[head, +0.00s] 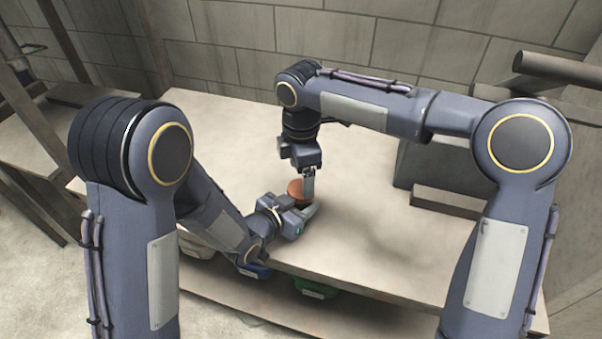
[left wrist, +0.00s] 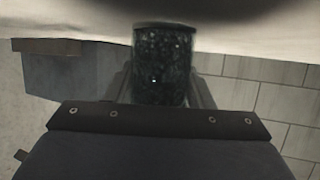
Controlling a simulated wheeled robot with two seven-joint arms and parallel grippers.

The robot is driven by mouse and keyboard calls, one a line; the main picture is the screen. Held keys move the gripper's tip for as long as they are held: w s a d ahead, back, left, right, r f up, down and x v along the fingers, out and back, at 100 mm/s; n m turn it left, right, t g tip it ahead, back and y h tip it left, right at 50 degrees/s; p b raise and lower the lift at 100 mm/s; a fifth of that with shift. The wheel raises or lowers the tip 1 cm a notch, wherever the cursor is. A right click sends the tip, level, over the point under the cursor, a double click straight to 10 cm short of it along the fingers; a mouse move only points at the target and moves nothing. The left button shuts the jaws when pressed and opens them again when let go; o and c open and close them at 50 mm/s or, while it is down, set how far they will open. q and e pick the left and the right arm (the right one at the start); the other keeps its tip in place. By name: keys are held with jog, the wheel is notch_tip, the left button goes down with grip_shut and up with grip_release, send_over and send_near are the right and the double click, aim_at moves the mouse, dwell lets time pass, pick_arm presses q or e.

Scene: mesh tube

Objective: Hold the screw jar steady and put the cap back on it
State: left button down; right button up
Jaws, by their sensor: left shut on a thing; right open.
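The screw jar (left wrist: 163,68) shows in the left wrist view as a dark, speckled cylinder between the fingers of my left gripper (left wrist: 162,90). In the head view my left gripper (head: 308,211) lies low over the table, shut on the jar, which is mostly hidden there. A round reddish-brown piece, apparently the cap (head: 295,187), shows just above and behind the left gripper. My right gripper (head: 306,186) points straight down at it from above, open, with one finger visible in front of it. I cannot tell whether the cap touches or sits on the jar.
The pale table (head: 390,225) is clear around the grippers. A grey box-like block (head: 432,170) stands at its right. A block wall (head: 380,45) closes off the back.

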aim_at(301, 188)
jog(key=shift+c, duration=0.3)
jog(key=n, duration=0.1)
jog(key=r+n, duration=0.1)
jog(key=n, duration=0.1)
jog(key=shift+r, duration=0.25)
notch_tip(301, 188, up, 2)
jog(key=n, duration=0.3)
jog(key=shift+n, duration=0.3)
jog(key=shift+f, duration=4.05)
